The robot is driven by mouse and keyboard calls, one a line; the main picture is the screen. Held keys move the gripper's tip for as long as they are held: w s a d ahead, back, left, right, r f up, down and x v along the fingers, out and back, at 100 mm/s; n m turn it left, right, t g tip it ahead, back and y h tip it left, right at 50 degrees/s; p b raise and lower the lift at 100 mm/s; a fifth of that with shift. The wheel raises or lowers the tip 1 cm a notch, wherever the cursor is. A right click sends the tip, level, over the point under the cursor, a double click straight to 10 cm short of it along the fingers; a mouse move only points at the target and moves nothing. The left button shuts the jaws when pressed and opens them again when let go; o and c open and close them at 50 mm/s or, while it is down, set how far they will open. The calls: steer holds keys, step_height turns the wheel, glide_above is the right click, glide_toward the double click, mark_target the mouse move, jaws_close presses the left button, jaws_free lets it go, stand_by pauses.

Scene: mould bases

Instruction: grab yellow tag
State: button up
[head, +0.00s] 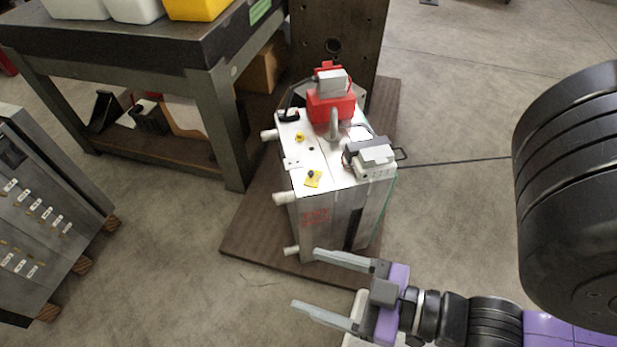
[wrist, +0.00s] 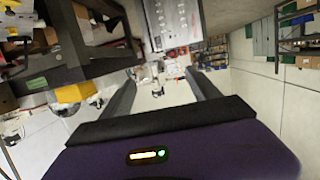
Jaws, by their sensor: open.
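The yellow tag (head: 313,178) lies flat near the front edge of the white top of a mould base (head: 325,225), with a small dark part on it. My gripper (head: 305,279) is open and empty, its two grey fingers pointing left, in front of the mould base and apart from the tag. The fingers also show spread in the wrist view (wrist: 159,78). I cannot make out the tag in the wrist view.
On the same top stand a red block (head: 331,107), a grey-white block (head: 374,158) and a small yellow ring (head: 299,137). A dark workbench (head: 150,50) stands at the back left, a grey cabinet (head: 40,215) at the left. Floor shows between.

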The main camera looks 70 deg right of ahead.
steer(key=w+d+f+n+g+h+p, duration=0.1)
steer(key=w+d+f+n+g+h, duration=0.2)
steer(key=w+d+f, duration=0.55)
steer(key=w+d+f+n+g+h+p, duration=0.1)
steer(key=w+d+f+n+h+p, duration=0.15)
steer(key=w+d+f+n, duration=0.6)
steer(key=w+d+f+g+h, duration=0.25)
steer(key=w+d+f, duration=0.2)
steer(key=w, duration=0.25)
steer(key=n+g+h, duration=0.5)
steer(key=n+g, duration=0.2)
steer(key=g, duration=0.1)
glide_toward(313, 175)
steer(key=d, duration=0.1)
steer(key=w+d, duration=0.1)
steer(key=shift+d+f, duration=0.3)
steer(key=shift+d, duration=0.05)
steer(key=shift+s+d, duration=0.1)
steer(key=shift+s, duration=0.05)
steer(key=shift+d+n+g, duration=0.2)
steer(key=shift+n+g, duration=0.05)
steer(key=b+x, duration=0.1)
steer(key=x, duration=0.6)
steer(key=shift+s+f, duration=0.1)
steer(key=shift+f, duration=0.15)
